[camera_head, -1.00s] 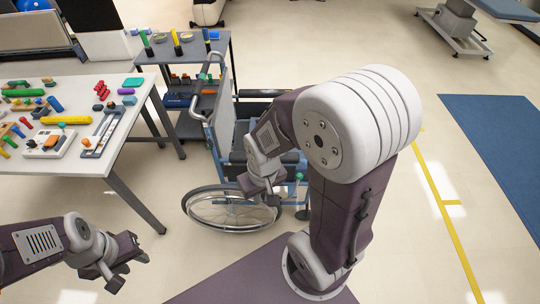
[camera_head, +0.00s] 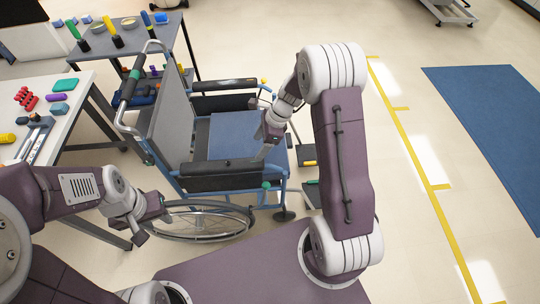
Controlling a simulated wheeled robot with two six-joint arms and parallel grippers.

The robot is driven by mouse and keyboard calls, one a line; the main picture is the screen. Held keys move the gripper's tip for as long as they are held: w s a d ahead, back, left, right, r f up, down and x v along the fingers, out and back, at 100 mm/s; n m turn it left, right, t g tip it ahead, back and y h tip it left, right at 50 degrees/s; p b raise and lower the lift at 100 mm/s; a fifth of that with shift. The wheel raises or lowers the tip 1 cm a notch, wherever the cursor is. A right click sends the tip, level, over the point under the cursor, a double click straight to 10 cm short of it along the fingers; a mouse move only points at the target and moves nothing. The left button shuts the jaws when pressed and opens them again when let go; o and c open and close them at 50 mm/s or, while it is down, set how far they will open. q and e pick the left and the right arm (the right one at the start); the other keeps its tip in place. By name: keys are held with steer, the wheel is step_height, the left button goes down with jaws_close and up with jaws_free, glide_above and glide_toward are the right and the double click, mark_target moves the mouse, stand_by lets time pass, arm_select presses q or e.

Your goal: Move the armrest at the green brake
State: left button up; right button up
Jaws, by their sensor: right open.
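A wheelchair stands in front of me with a blue seat (camera_head: 233,136). Its near black armrest (camera_head: 210,178) runs along the near side, with the green brake (camera_head: 266,185) knob at its front end. A far black armrest (camera_head: 224,103) lies across the seat, near a yellow-orange knob (camera_head: 264,82). My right gripper (camera_head: 266,142) is open and empty above the seat's front right, beyond the near armrest; its fingers are partly hard to make out. My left gripper (camera_head: 150,222) is open and empty, left of the near armrest by the large wheel (camera_head: 205,232).
A white table (camera_head: 75,115) with colored parts stands at left. A grey table (camera_head: 150,40) with screwdrivers and bowls stands behind the wheelchair. A blue mat (camera_head: 490,130) and yellow floor line (camera_head: 412,150) lie at right, with open floor between.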

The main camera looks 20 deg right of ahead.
mark_target(251, 162)
steer(key=shift+s+a+f, duration=0.1)
steer(key=shift+s+f, duration=0.3)
steer(key=shift+f, duration=0.1)
steer(key=shift+s+a+r, duration=0.25)
steer(key=shift+a+r, duration=0.1)
steer(key=shift+s+a+f, duration=0.1)
steer(key=shift+a+f, duration=0.15)
steer(key=b+x, duration=0.1)
steer(key=x, duration=0.3)
steer(key=b+x, duration=0.1)
steer(key=x, duration=0.3)
steer(key=shift+d+f, duration=0.15)
steer(key=shift+f, duration=0.1)
arm_select(q)
steer(key=f, duration=0.2)
steer(key=s+a+f, duration=0.1)
arm_select(e)
steer(key=shift+w, duration=0.25)
